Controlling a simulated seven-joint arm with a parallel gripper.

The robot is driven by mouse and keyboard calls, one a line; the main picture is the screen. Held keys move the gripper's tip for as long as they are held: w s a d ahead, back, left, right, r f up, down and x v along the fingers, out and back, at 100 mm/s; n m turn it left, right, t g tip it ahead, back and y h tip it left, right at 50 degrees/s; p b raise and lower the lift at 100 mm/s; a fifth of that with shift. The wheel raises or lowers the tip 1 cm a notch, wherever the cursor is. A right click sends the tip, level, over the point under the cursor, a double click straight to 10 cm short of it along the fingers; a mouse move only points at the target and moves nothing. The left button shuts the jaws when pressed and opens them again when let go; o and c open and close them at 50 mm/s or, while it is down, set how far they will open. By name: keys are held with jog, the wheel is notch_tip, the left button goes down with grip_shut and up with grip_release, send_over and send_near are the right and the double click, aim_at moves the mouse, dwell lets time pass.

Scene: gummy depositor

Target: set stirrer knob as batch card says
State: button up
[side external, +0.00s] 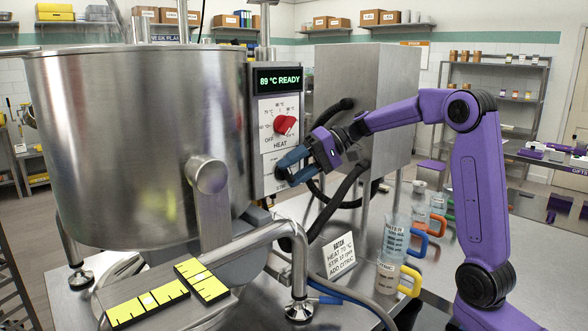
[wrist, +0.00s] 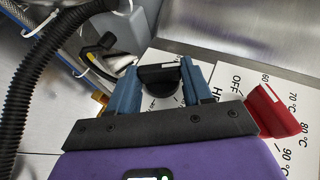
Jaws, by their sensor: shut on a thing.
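The batch card (side external: 339,256) stands on the table and reads heat 70 °C, a stir line too small to read surely, and add citric.
The display (side external: 279,78) reads 89 °C READY. The red heat knob (wrist: 272,110) is close beside my gripper. Black hoses (side external: 345,190) run near the panel. Measuring jugs with coloured handles (side external: 392,255) stand on the table at the right. The steel kettle (side external: 140,140) fills the left.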

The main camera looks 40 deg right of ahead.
dwell(0.3)
jog(key=o, duration=1)
jog(key=shift+o, duration=0.2)
jog(key=v, duration=1.7)
jog(key=shift+d, duration=0.3)
jog(key=shift+f, duration=0.1)
